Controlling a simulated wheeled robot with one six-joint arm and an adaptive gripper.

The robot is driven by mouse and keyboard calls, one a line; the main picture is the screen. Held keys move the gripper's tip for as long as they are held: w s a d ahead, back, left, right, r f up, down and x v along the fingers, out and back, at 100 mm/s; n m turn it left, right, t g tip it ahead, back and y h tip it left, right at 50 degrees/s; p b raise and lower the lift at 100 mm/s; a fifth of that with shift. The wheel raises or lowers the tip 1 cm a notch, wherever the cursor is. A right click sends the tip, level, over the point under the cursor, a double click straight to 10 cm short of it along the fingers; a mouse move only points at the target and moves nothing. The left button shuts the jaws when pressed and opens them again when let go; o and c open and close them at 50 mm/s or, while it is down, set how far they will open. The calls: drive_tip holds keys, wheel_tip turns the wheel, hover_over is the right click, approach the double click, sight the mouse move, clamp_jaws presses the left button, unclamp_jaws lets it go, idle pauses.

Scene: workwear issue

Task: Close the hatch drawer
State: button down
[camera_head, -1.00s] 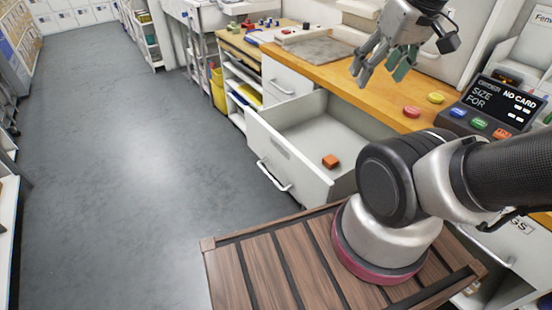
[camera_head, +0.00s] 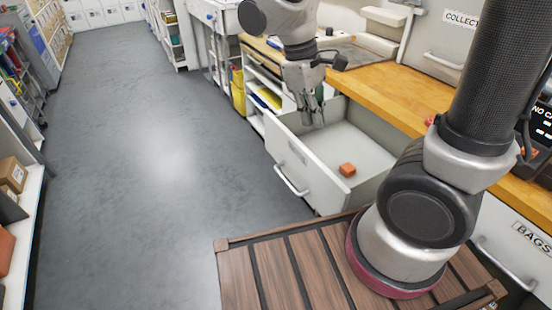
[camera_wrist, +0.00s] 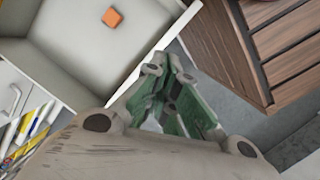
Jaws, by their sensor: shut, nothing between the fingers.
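The hatch drawer is a white drawer (camera_head: 303,165) pulled out from under the wooden counter, its front panel and bar handle facing the floor aisle. An orange block (camera_head: 347,169) lies inside it. In the wrist view, the drawer (camera_wrist: 75,40) and the block (camera_wrist: 112,17) show at upper left. My gripper (camera_head: 312,126) points down and appears over the drawer's far-left end in the head view. In the wrist view, my gripper (camera_wrist: 168,72) is near the front panel's edge; contact cannot be told. It is shut and empty, with green finger pads.
The wooden counter (camera_head: 400,85) runs behind the drawer. A slatted wooden deck (camera_head: 285,265) lies near in front. A drawer labelled BAGS (camera_head: 525,232) is at the right. Open shelves and a yellow bin (camera_head: 238,92) stand beyond. The grey floor (camera_head: 150,170) at left is clear.

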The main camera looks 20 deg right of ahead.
drive_tip(key=w+a+f+n+t+h, duration=0.1)
drive_tip(key=w+a+f+n+h, duration=0.15)
drive_tip(key=a+f+n, duration=0.35)
drive_tip(key=w+a+f+n+t+h, duration=0.1)
drive_tip(key=a+f+n+h, duration=0.2)
drive_tip(key=a+f, duration=0.45)
drive_tip(key=n+t, duration=0.2)
drive_tip(key=n, duration=0.2)
approach(286, 163)
wheel_tip(286, 163, down, 4)
drive_tip(key=a, duration=0.1)
drive_tip(key=d, duration=0.1)
drive_tip(key=w+d, duration=0.1)
drive_tip(key=d, duration=0.1)
drive_tip(key=shift+w+d+r+h, duration=0.1)
drive_tip(key=shift+d+h, duration=0.15)
drive_tip(key=shift+h, duration=0.1)
